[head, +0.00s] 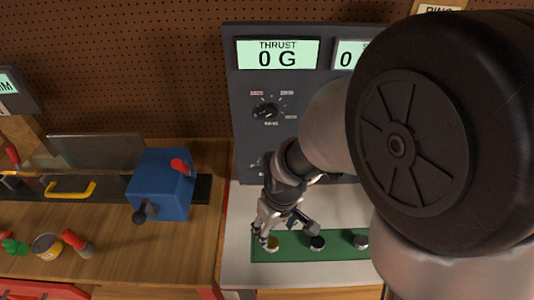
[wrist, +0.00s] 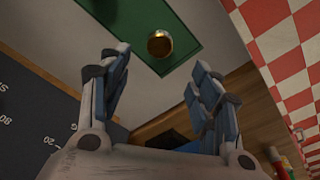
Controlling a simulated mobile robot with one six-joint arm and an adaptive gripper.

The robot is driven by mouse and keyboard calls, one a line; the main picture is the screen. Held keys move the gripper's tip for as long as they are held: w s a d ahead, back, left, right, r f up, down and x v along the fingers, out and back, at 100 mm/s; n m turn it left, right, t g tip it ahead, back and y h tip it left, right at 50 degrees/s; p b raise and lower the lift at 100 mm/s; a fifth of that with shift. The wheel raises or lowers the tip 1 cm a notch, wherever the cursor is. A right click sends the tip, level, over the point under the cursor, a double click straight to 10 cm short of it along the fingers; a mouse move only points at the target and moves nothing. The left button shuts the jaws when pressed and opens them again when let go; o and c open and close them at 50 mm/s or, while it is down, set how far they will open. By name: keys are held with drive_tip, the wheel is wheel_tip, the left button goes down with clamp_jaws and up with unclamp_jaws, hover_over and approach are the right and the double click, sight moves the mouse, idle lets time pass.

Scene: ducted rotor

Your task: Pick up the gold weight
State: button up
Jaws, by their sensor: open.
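The gold weight (wrist: 160,44) is a small round shiny piece on a green strip (wrist: 179,63) in the wrist view. In the head view the gold weight (head: 272,244) sits at the left end of the green strip (head: 337,256). My gripper (wrist: 158,75) is open, with its two fingers spread and the weight beyond and between their tips in the picture. In the head view my gripper (head: 272,228) hangs just above the left end of the strip, close to the weight. Nothing is between the fingers.
A dark panel with a thrust display (head: 278,53) rises behind. A blue vise-like box (head: 162,184) is on the wooden bench to the left.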

drive_tip(key=b, duration=0.1)
hover_over(272, 243)
drive_tip(key=f, duration=0.4)
drive_tip(key=shift+s+f, duration=0.2)
drive_tip(key=shift+f, duration=0.1)
drive_tip(key=f+b, duration=0.3)
drive_tip(key=f, duration=0.2)
drive_tip(key=shift+w+f, duration=0.15)
drive_tip(key=shift+w, duration=0.05)
drive_tip(key=shift+c, duration=0.5)
drive_tip(key=c, duration=1.1)
